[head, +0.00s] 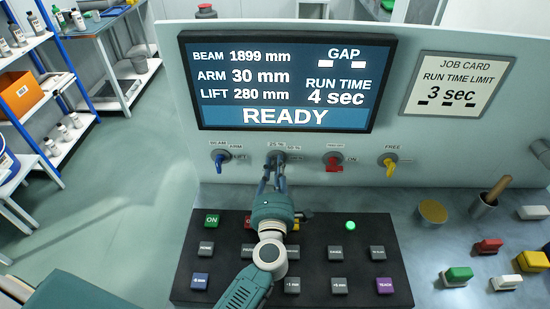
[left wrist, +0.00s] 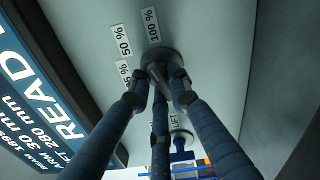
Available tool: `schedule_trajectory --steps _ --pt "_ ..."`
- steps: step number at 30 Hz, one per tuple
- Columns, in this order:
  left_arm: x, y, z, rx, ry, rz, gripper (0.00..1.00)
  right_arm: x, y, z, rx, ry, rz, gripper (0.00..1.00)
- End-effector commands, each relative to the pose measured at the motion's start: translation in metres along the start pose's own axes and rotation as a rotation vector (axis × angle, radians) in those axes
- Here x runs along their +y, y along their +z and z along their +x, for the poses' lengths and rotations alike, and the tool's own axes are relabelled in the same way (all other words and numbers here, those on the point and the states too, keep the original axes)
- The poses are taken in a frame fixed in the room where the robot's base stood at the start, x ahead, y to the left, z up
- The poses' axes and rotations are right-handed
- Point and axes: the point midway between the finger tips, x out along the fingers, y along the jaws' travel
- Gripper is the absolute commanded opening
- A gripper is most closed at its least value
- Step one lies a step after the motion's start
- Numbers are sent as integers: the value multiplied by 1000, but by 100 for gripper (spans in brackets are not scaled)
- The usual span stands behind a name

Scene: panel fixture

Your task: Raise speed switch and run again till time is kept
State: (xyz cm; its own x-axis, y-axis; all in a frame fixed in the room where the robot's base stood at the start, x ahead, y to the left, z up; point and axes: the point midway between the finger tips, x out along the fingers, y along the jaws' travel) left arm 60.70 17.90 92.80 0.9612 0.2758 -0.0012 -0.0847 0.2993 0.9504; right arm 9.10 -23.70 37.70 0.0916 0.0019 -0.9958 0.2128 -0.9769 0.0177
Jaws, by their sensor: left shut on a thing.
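The speed switch (head: 276,157) is a round knob on the panel with 25 %, 50 % and 100 % labels; it also shows in the left wrist view (left wrist: 158,55). The screen (head: 287,85) reads BEAM 1899 mm, ARM 30 mm, LIFT 280 mm, RUN TIME 4 sec and READY. The job card (head: 457,85) gives a run time limit of 3 sec. A button box (head: 330,285) lies below, its green lamp (head: 350,225) lit. My right gripper is not in view.
A blue selector (head: 219,160) sits left of the speed switch; a red one (head: 333,162) and a yellow one (head: 389,165) sit right. My left arm covers part of the button box.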

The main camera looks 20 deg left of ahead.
Motion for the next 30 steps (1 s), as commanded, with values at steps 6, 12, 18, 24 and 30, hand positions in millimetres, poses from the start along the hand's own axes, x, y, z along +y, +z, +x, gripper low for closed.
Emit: schedule_trajectory --steps 6,12,18,24,30 --pt "4 2 0 1 0 161 0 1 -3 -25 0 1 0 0" --pt "3 2 0 1 2 263 0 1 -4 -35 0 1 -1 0" --pt "2 2 1 1 2 317 0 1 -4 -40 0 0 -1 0" --pt "2 2 1 1 3 334 0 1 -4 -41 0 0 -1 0" --pt "2 1 1 2 4 335 0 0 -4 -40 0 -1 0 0"
